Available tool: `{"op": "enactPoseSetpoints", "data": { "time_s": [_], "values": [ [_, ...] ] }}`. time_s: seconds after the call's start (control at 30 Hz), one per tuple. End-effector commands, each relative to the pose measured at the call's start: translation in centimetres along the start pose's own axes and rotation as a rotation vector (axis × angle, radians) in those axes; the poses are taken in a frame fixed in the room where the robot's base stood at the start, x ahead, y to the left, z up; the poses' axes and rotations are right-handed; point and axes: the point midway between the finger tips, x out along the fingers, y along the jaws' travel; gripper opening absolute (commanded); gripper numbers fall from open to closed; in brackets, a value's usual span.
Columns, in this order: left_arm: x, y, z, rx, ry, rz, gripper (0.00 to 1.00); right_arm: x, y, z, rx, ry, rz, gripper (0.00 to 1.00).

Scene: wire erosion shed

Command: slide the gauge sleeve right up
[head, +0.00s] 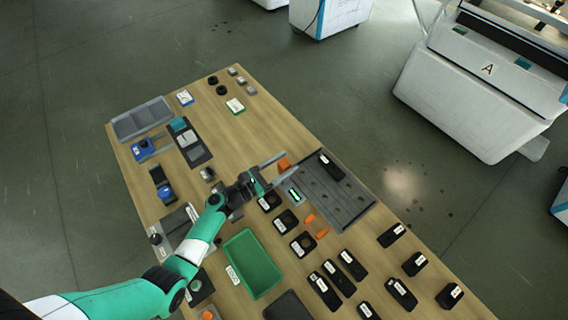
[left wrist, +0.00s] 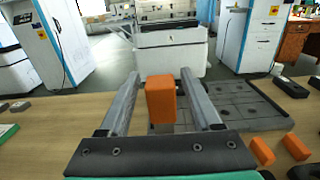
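I cannot tell for sure which thing is the gauge sleeve. An orange block (head: 284,164) stands at the left end of the dark grey tray. In the left wrist view the orange block (left wrist: 161,98) is upright between my fingers, with a gap on each side. My left gripper (head: 292,161) is open around it; its fingers also show in the left wrist view (left wrist: 161,74). The block's lower part and what it stands on are not clear. My right gripper is not in view.
The dark grey tray (head: 347,205) holds a black labelled block (head: 331,165). Loose orange pieces (head: 321,234) lie below the gripper. A green tray (head: 250,262) and several black labelled blocks (head: 391,235) fill the near table. Bare wood (head: 262,125) lies beyond the gripper.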

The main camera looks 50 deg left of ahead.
Motion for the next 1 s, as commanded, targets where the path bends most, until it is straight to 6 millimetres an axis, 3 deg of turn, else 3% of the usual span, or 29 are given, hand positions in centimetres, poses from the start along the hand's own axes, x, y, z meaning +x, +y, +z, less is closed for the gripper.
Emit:
{"op": "enactPoseSetpoints", "data": {
  "time_s": [0.37, 0.47, 0.8, 1.0],
  "values": [
    [-0.5, 0.0, -0.2, -0.001, 0.005, 0.002, 0.7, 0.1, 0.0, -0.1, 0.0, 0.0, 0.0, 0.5],
    [-1.8, 0.1, -0.1, -0.002, 0.006, 0.004, 0.7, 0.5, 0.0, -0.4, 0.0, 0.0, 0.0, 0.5],
    [-9.6, 0.1, 0.0, -0.003, 0.005, 0.007, 0.7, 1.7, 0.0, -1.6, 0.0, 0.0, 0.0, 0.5],
    [-11.6, 0.0, -0.1, -0.001, 0.003, 0.003, 0.7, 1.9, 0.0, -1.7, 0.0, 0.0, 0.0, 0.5]
  ]
}}
